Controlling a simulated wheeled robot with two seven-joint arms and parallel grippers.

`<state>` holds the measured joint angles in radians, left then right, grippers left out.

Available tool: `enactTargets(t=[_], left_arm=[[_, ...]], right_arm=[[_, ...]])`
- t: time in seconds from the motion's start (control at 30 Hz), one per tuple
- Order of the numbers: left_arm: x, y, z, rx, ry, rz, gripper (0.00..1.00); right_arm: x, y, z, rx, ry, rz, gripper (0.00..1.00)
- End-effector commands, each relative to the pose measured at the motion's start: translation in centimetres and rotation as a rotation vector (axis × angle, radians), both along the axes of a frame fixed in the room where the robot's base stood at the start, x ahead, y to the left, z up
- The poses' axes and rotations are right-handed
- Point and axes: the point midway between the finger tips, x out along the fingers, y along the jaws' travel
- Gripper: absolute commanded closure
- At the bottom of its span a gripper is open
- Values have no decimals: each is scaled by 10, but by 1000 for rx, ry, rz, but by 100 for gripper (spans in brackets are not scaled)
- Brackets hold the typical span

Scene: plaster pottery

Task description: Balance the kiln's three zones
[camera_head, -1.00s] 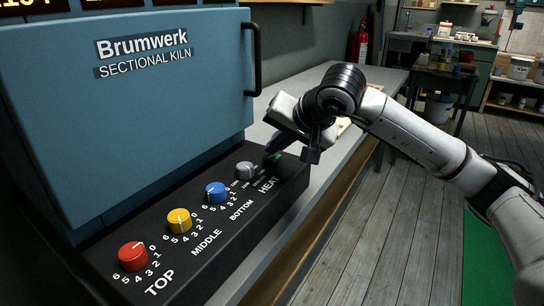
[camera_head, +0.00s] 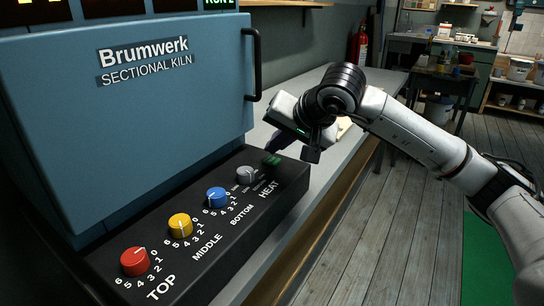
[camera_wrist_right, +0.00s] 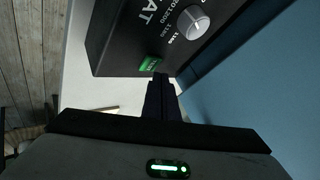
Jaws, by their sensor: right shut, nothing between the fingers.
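The blue kiln (camera_head: 140,110) stands at the left, lettered Brumwerk Sectional Kiln. Its sloping black control panel (camera_head: 225,262) carries a red TOP knob (camera_head: 134,261), a yellow MIDDLE knob (camera_head: 180,225), a blue BOTTOM knob (camera_head: 217,197) and a grey HEAT knob (camera_head: 246,175). A green button (camera_head: 272,160) sits at the panel's far end; it also shows in the right wrist view (camera_wrist_right: 150,64). My right gripper (camera_head: 268,150) is shut and empty, its dark fingertips close to the green button; contact is unclear. My left gripper is out of view.
A green readout (camera_head: 219,3) shows at the top edge, with other displays cut off. The kiln door has a black handle (camera_head: 254,65). The grey bench (camera_head: 310,170) runs beyond the panel, with floor free to its right.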

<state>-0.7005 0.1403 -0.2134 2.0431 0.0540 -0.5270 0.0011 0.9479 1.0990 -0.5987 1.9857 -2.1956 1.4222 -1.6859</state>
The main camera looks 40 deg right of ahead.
Motion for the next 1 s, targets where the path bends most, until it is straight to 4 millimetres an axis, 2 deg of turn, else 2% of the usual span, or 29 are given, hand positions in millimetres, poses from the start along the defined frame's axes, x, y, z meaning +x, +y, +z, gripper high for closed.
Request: enactTargets(t=[0.33,0.8,1.0], left_arm=[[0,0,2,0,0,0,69],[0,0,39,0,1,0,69],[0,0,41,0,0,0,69]], right_arm=[[0,0,2,0,0,0,100],[0,0,47,0,0,0,100],[0,0,50,0,1,0,100]])
